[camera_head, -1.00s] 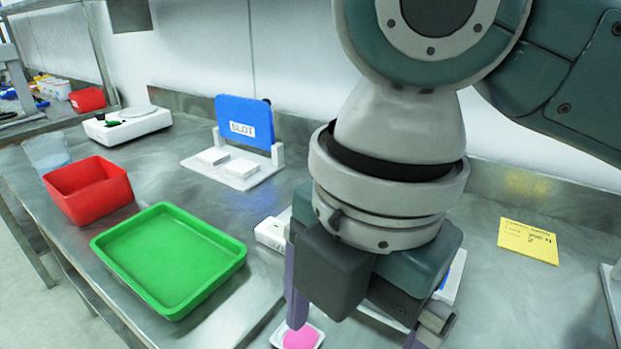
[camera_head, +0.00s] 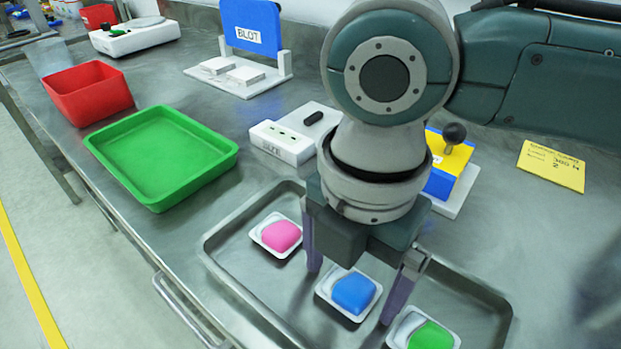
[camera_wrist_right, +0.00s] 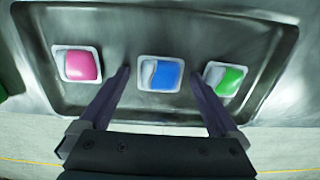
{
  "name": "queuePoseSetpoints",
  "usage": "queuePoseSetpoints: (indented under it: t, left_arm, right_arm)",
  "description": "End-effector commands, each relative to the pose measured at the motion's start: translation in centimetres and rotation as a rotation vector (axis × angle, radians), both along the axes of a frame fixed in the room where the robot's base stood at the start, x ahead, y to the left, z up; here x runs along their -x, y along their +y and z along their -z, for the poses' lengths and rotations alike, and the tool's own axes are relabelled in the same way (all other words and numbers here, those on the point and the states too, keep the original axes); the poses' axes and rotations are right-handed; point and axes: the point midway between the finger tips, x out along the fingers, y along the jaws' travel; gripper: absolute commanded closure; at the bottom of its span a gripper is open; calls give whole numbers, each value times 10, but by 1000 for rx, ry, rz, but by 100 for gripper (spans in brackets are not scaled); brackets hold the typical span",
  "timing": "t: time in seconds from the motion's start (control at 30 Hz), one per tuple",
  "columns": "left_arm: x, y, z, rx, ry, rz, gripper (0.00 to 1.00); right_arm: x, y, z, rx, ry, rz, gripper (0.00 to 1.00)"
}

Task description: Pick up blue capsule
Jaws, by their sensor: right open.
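The blue capsule (camera_head: 354,293) sits in a small white dish, in the middle of a row of three in a metal tray (camera_head: 232,274). The pink capsule (camera_head: 281,236) and the green capsule (camera_head: 430,337) sit in white dishes on either side. My right gripper (camera_head: 352,292) is open above the tray, its purple fingers apart on the left and right of the blue capsule. In the right wrist view the blue capsule (camera_wrist_right: 163,75) shows between and beyond the fingertips, and nothing is held. My left gripper is not in view.
A green tray (camera_head: 160,152) and a red bin (camera_head: 87,93) stand to the left. A blue stand marked BLOT (camera_head: 250,28), a white block (camera_head: 283,142) and a blue-yellow device with a black knob (camera_head: 447,165) stand behind. A yellow note (camera_head: 552,165) lies at right.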

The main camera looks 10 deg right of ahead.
Motion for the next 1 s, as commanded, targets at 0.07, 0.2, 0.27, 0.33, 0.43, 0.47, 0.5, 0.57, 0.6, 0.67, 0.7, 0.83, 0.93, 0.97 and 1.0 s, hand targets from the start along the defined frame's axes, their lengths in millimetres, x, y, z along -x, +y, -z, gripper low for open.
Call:
queuePoseSetpoints:
  t: [0.07,0.2,0.27,0.33,0.43,0.47,0.5,0.57,0.6,0.67,0.7,0.83,0.93,0.97,1.0]
  left_arm:
    - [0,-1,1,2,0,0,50]
    - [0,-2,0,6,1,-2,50]
    - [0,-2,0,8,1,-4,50]
    - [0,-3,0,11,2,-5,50]
    - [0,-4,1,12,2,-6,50]
    - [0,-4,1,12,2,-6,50]
    - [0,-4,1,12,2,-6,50]
    - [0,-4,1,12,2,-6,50]
    - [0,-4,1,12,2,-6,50]
    - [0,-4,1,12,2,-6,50]
    - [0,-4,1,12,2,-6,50]
    - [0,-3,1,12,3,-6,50]
    - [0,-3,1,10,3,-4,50]
    - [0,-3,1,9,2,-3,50]
    - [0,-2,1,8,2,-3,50]
  right_arm:
    - [0,0,3,-1,-1,-1,3]
    - [0,0,3,-1,0,-1,3]
    - [0,0,2,-1,0,-1,5]
    - [0,0,2,-1,0,-1,13]
    - [0,0,2,-1,0,0,24]
    - [0,0,2,-1,0,0,27]
    - [0,0,2,-1,0,0,32]
    - [0,0,2,-1,0,0,38]
    - [0,0,2,-1,0,0,43]
    - [0,0,2,-1,0,0,50]
    - [0,0,2,-1,0,0,54]
    - [0,0,2,-1,0,0,69]
    - [0,0,2,-1,0,0,80]
    - [0,0,2,-1,0,0,84]
    - [0,0,2,-1,0,0,88]
